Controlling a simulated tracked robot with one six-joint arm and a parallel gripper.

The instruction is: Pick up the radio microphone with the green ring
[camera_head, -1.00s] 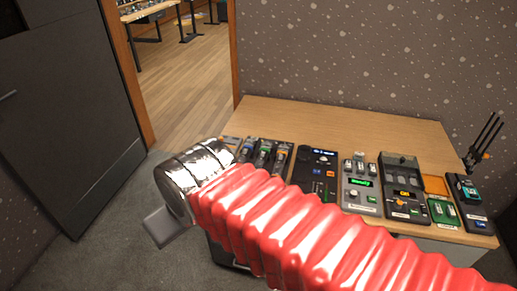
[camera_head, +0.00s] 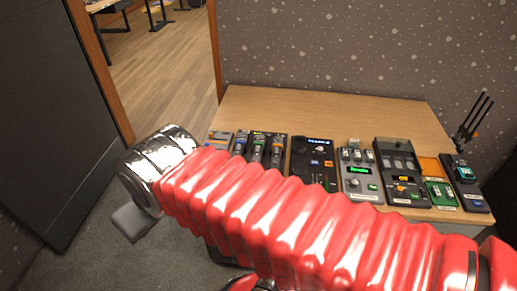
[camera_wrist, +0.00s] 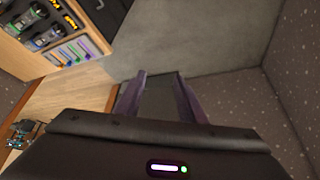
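In the head view only a grey part of the gripper (camera_head: 136,221) shows below the metal wrist, left of the desk.
A dark cabinet (camera_head: 50,110) is at left. Carpet between is free.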

